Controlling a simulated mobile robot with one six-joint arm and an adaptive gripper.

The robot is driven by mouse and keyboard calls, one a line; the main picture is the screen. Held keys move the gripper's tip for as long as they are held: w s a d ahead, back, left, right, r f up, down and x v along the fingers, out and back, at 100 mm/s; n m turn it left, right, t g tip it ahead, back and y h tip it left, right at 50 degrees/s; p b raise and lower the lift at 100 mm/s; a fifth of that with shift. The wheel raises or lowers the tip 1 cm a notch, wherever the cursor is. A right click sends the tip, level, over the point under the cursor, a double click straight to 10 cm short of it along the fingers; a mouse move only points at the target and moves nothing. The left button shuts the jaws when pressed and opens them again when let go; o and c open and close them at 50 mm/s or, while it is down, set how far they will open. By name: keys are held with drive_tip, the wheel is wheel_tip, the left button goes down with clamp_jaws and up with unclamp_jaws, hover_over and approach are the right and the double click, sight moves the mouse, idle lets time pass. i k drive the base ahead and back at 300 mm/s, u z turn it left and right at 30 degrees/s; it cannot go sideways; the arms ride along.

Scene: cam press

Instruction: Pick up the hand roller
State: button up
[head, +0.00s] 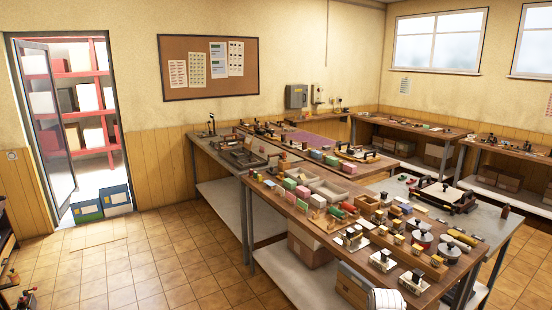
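I cannot single out the hand roller for certain at this size. Two small yellow cylinder-shaped items (463,237) lie at the right end of the near workbench (440,283), beside round lidded tins (421,239). A black-framed device with a white sheet (441,195) sits on the grey tabletop behind; a dark bar runs across it. Any of these may be or hide a roller, but the detail is too small to tell. My gripper is not in view.
The near workbench is crowded with small blocks, stamps and trays (325,190). Boxes (312,247) stand on its lower shelf. More benches line the right wall. The tiled floor (165,265) at left is open, up to an open door (47,125) with blue and green boxes (103,202).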

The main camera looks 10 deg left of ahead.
sight(277, 154)
drive_tip(key=u, duration=0.5)
drive_tip(key=k, duration=0.65)
drive_tip(key=u, duration=1)
drive_tip(key=k, duration=0.75)
drive_tip(key=u, duration=0.55)
drive_tip(key=i, duration=2.8)
drive_tip(key=z, duration=0.1)
